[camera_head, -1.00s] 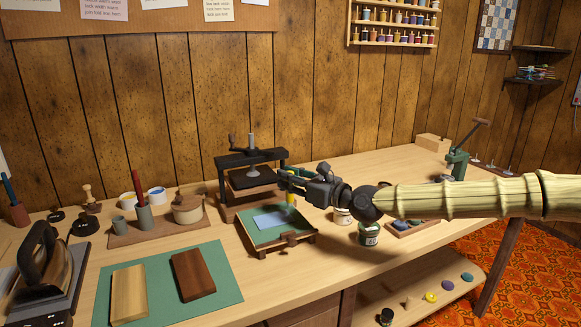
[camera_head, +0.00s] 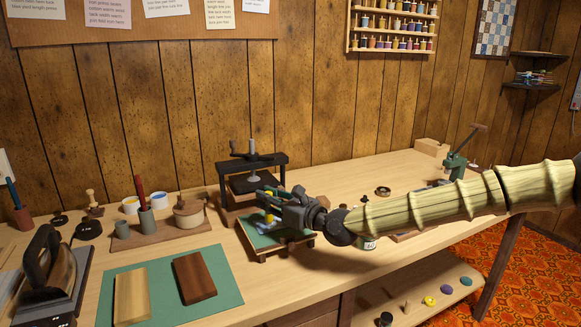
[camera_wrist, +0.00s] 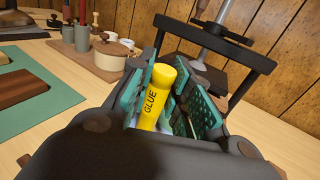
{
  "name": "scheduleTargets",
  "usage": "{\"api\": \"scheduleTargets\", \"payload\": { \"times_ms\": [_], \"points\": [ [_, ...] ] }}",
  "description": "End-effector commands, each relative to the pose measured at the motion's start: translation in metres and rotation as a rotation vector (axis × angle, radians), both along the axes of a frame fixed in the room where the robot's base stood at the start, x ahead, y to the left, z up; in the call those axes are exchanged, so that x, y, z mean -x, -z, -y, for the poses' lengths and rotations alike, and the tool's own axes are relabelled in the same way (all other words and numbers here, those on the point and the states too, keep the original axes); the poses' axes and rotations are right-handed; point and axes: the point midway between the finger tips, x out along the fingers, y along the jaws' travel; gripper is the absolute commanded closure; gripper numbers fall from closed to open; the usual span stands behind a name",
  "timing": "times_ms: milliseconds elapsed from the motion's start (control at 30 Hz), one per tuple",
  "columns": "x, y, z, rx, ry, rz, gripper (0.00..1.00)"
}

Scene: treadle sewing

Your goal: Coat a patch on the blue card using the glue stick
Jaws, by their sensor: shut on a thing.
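My gripper (camera_head: 271,199) is over the small green board (camera_head: 262,241) on the bench. It is shut on the yellow glue stick (camera_wrist: 155,100), whose "GLUE" label faces the wrist camera between the green finger pads. The stick also shows as a small yellow spot in the head view (camera_head: 269,217). The blue card lies on the green board, now mostly hidden behind my gripper and the stick. I cannot tell whether the stick's lower end touches the card, and no glue patch can be made out.
A black screw press (camera_head: 251,175) stands close behind the board. A green mat (camera_head: 155,277) with two wooden blocks lies to the left. A wooden tray (camera_head: 155,230) with pots stands behind the mat. Jars and small items lie right of the board, partly behind my arm.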

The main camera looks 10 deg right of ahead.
Motion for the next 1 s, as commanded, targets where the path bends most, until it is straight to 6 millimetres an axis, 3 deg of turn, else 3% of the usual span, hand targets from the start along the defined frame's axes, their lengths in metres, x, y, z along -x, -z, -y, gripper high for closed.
{"api": "scheduleTargets", "payload": {
  "times_ms": [567,1000],
  "points": [
    [0.003,0.001,-0.038,0.003,-0.004,0.003,0.99],
    [0.001,0.001,-0.015,-0.001,-0.003,-0.001,0.99]
  ]
}}
